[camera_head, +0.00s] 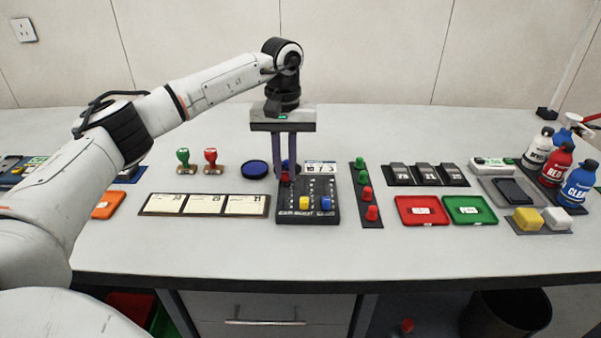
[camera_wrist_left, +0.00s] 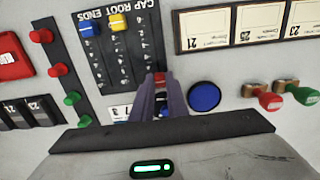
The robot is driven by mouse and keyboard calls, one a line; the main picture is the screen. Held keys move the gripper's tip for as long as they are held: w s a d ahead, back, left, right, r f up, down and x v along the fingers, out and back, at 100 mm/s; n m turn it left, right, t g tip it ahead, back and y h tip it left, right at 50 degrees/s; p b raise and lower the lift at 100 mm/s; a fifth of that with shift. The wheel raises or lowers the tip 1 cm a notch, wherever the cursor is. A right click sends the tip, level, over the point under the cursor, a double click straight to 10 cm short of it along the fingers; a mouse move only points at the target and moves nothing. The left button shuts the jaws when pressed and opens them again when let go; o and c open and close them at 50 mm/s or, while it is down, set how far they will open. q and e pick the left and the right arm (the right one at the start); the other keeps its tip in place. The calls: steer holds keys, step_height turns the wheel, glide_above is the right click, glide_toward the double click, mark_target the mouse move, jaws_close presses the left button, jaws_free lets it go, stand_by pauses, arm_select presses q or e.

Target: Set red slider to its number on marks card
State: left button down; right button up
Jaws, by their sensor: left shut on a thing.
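The slider panel (camera_head: 291,216) is a dark box on the table, labelled "CAP ROOT ENDS" in the left wrist view (camera_wrist_left: 113,58). It has a yellow slider (camera_head: 304,203), a blue slider (camera_head: 326,203) and a red slider (camera_head: 285,178). The yellow and blue knobs sit near the labelled end; the red one is farther up its track. My left gripper (camera_head: 286,174) points down and is shut on the red slider, which shows between its fingertips in the wrist view (camera_wrist_left: 159,77). The white marks card (camera_head: 320,167) stands behind the panel; its numbers are partly hidden and too small to read surely. My right gripper is not in view.
A card strip (camera_head: 205,204) lies at front left. A strip of green and red knobs (camera_head: 365,190) stands close right. Red (camera_head: 421,210) and green trays (camera_head: 469,209) lie farther right.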

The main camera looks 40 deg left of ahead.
mark_target(285, 171)
arm_select(q)
steer(key=shift+w+a+r, duration=0.1)
steer(key=shift+w+r, duration=0.05)
steer(key=shift+w, duration=0.05)
steer(key=c, duration=2)
jaws_free()
steer(key=shift+r, duration=0.25)
step_height(285, 171, up, 10)
steer(key=shift+f, duration=0.15)
